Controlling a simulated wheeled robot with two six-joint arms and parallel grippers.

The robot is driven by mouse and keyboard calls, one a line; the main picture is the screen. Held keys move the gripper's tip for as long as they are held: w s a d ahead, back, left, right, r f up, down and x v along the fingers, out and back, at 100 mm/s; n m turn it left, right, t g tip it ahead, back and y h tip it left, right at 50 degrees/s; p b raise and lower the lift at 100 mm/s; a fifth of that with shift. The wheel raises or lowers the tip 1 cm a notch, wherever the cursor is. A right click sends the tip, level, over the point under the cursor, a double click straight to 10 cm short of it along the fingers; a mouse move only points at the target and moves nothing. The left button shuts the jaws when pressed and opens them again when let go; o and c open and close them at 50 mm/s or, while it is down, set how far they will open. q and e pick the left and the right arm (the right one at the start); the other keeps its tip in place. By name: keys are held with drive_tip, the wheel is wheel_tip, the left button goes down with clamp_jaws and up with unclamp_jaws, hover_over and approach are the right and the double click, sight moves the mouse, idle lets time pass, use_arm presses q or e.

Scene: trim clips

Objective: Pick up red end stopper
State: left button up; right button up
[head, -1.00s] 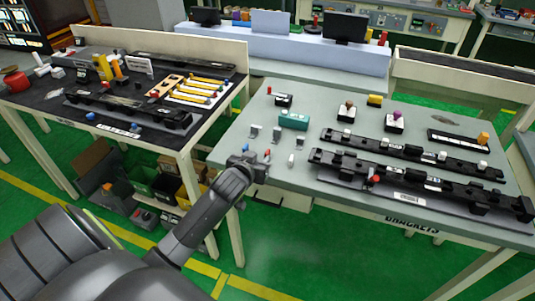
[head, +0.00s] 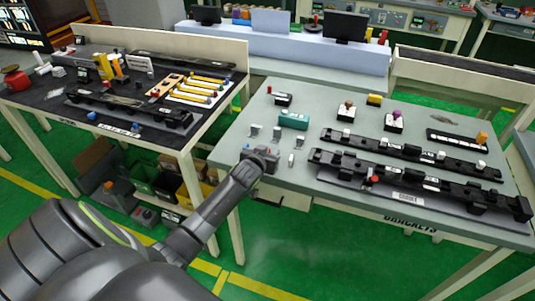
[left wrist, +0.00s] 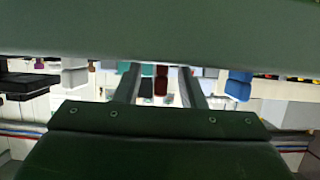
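My left gripper (head: 266,158) is over the near-left edge of the right-hand table in the head view, small and dark. In the left wrist view its two fingers (left wrist: 161,88) stand apart. A small dark red piece (left wrist: 161,72) shows between the fingers there; I cannot tell its distance, and it does not appear gripped. In the head view the gripper hides most of the small parts there. Other small red pieces show at the table's back left (head: 269,90) and on the front black rail (head: 373,180). I cannot tell which is the end stopper. My right gripper is not in view.
Small grey-white clips (head: 277,133) and a teal block (head: 294,120) stand just behind the gripper. Long black rails (head: 420,185) fill the table's right side. A blue piece (left wrist: 238,86) shows beside the fingers in the wrist view. The left table (head: 60,115) is separate.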

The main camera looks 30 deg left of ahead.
use_arm(q)
drive_tip(key=shift+c, duration=0.5)
clamp_jaws()
drive_tip(key=shift+r, duration=0.15)
